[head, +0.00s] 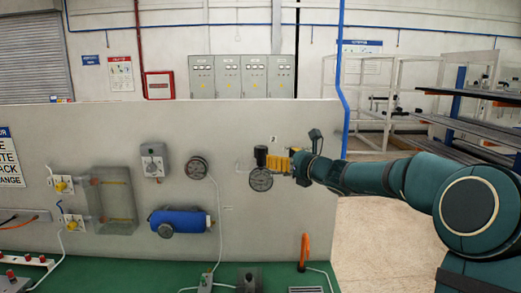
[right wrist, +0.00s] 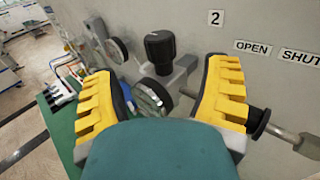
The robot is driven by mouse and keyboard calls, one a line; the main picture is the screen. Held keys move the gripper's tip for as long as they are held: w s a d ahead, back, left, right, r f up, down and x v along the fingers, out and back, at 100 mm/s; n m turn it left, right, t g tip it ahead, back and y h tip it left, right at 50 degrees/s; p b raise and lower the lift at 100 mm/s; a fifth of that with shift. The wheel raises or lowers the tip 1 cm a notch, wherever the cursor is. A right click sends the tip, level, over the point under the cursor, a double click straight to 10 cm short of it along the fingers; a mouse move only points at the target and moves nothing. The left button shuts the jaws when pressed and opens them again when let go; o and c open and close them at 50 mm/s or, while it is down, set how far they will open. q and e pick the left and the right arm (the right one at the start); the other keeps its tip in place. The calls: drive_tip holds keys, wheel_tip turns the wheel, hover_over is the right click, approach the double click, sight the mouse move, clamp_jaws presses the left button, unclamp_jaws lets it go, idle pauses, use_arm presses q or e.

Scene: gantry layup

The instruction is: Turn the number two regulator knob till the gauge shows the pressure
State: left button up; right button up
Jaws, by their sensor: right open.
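The number two regulator has a black knob (head: 261,153) on the grey panel, below a small "2" label (head: 273,138). A round gauge (head: 260,179) sits just under the knob. My right gripper (head: 281,163), with yellow fingers, is at the knob's right in the head view. In the right wrist view the gripper (right wrist: 161,72) is open, and the black knob (right wrist: 160,48) shows in the gap between its fingers, apparently touching neither. The gauge (right wrist: 152,96) is partly hidden by my gripper, and its reading is too small to tell. My left gripper is out of view.
A metal rod with a black collar (right wrist: 258,122) passes close by the right finger, below the OPEN label (right wrist: 253,47). Another gauge (head: 197,168), a blue cylinder (head: 180,221) and a grey box (head: 153,160) are on the panel to the left. A green bench (head: 150,270) runs below.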

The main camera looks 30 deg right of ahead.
sight(265, 152)
drive_tip(key=w, duration=0.3)
drive_tip(key=w+a+p, duration=0.1)
drive_tip(key=w, duration=0.4)
drive_tip(key=shift+w+a+p, duration=0.3)
drive_tip(key=shift+w, duration=0.1)
drive_tip(key=c, duration=1.2)
